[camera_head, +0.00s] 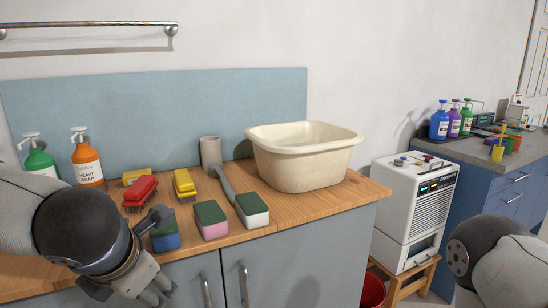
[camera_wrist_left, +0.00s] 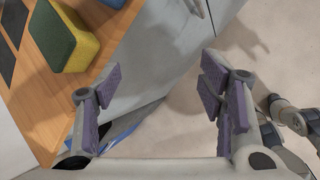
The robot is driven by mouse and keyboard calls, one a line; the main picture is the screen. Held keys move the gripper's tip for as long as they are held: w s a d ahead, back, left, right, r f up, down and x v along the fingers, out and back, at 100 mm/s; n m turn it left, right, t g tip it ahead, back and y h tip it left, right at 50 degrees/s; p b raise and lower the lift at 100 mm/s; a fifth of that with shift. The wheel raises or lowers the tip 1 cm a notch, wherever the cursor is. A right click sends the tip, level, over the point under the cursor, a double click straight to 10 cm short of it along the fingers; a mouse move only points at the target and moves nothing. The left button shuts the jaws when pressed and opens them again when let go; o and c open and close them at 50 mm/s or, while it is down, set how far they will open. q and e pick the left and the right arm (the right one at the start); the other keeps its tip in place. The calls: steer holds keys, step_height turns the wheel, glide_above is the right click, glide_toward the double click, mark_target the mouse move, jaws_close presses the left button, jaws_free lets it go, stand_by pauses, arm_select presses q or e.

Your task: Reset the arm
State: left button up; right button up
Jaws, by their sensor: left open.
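My left arm (camera_head: 90,235) comes in from the left over the front of the wooden counter. Its gripper (camera_head: 155,290) hangs low in front of the counter edge, partly cut off by the bottom of the head view. In the left wrist view my left gripper (camera_wrist_left: 162,95) is open, with purple-grey pads wide apart and nothing between them. The counter edge and floor show beyond the pads. My right arm (camera_head: 490,258) shows at the lower right of the head view; its gripper is out of frame.
The counter (camera_head: 310,206) holds a cream basin (camera_head: 305,165), red brush (camera_head: 140,191), yellow brush (camera_head: 184,183), several sponges, including one green-and-white (camera_head: 252,210), and an orange soap bottle (camera_head: 87,165). A yellow-and-green sponge (camera_wrist_left: 65,38) is near my left gripper. A white machine (camera_head: 413,210) stands right.

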arm_select(q)
steer(key=s+f+m+g, duration=0.1)
steer(key=s+f+m, duration=0.3)
steer(key=f+m, duration=0.55)
steer(key=s+f+m+g, duration=0.1)
steer(key=s+f+m, duration=0.4)
steer(key=f, duration=0.8)
steer(key=s+a+f+m+g+h, duration=0.1)
steer(key=s+f+m+g, duration=0.2)
steer(key=s+m, duration=0.4)
steer(key=s+a+f+m+g, duration=0.1)
steer(key=s+f+m+g, duration=0.2)
steer(key=s+m, duration=0.5)
steer(key=s+f, duration=0.1)
steer(key=s, duration=0.4)
steer(key=shift+a+f+h, duration=0.25)
steer(key=shift+f+h, duration=0.05)
steer(key=shift+h, duration=0.1)
